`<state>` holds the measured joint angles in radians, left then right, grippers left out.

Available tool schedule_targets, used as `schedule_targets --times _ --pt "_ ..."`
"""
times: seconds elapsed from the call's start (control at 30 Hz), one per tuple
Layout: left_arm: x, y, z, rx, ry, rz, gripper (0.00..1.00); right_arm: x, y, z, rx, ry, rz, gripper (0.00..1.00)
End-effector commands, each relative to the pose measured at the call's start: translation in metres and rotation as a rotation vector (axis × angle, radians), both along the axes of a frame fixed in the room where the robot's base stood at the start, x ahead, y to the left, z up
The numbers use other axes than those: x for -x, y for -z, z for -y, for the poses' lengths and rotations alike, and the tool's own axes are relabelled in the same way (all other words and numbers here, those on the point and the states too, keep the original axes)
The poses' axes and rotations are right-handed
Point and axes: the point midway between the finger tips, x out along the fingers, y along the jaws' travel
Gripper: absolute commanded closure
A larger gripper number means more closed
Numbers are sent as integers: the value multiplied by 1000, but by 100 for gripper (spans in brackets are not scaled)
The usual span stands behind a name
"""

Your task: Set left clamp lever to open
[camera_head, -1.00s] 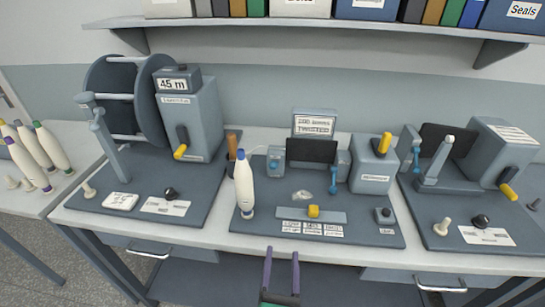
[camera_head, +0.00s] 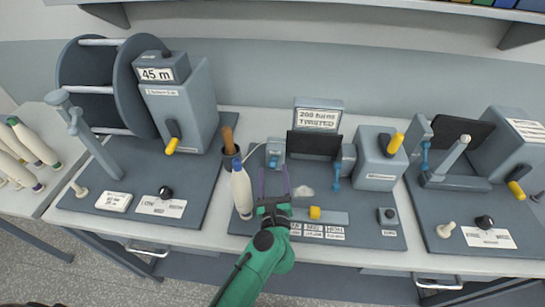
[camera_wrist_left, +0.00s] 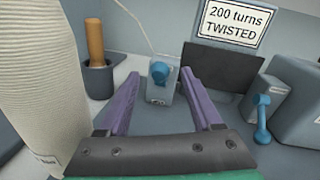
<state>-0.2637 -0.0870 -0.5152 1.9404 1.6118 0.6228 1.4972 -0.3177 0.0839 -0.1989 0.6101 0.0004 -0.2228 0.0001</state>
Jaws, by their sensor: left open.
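The left clamp (camera_head: 275,148) is a small grey block at the back of the middle station's base plate. Its blue lever (camera_head: 273,161) shows in the left wrist view as a rounded knob (camera_wrist_left: 159,71), pointing towards the camera. My left gripper (camera_head: 273,171) is open, with its purple fingers reaching towards the clamp. In the left wrist view the lever appears between the fingertips (camera_wrist_left: 160,76); I cannot tell whether they touch it. The right clamp (camera_head: 347,158) has a blue lever (camera_head: 335,183) hanging down. My right gripper is not in view.
A white bobbin cone (camera_head: 241,190) stands just left of my gripper, and a cup with a wooden handle (camera_head: 230,155) is behind it. A dark panel (camera_head: 314,145) stands between the clamps. A yellow knob (camera_head: 314,212) sits right of my wrist.

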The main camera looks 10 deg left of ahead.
Motion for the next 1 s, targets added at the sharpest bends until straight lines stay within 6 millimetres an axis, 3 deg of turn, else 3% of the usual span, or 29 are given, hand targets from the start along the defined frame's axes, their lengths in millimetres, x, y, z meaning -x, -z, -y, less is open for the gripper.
schedule_targets --times 0.1,0.2,0.47,0.5,0.6,0.67,1.0 --pt "-24 -3 -4 -1 0 1 34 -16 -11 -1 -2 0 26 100" --pt "-34 -1 -5 0 -1 0 34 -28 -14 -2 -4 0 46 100" --pt "-37 1 -6 1 -1 -1 34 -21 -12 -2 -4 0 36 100" --pt "-37 1 -6 0 -1 -1 42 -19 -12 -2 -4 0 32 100" --pt "-37 1 -6 0 -1 -1 80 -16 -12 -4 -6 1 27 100" --pt "-37 1 -6 0 -1 -1 100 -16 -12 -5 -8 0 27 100" --pt "-37 1 -6 -1 -1 -1 100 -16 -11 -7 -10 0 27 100"
